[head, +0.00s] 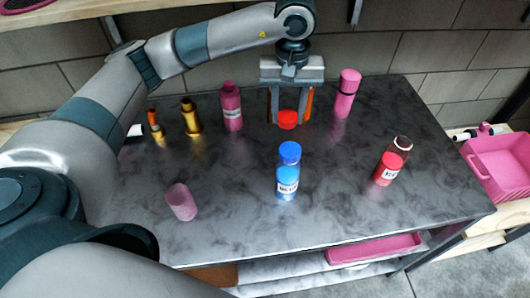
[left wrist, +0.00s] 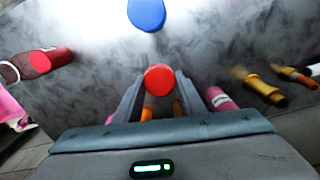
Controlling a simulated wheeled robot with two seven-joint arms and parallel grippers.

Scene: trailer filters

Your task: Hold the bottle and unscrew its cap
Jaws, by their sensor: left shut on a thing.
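My left gripper (head: 289,118) is above the back middle of the grey table, fingers pointing down. It is shut on a round red cap (head: 288,120), which also shows between the fingertips in the left wrist view (left wrist: 160,79). No bottle shows attached under the cap. A blue bottle (head: 287,185) with a blue cap (head: 290,152) stands upright in front of the gripper. My right gripper is not in view.
A pink bottle (head: 231,108) and gold bottles (head: 191,118) stand left of the gripper. A pink cylinder (head: 346,95) stands right of it. A pink cup (head: 181,202) is at the front left. A pink basket (head: 500,165) sits beyond the right edge. The front right is clear.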

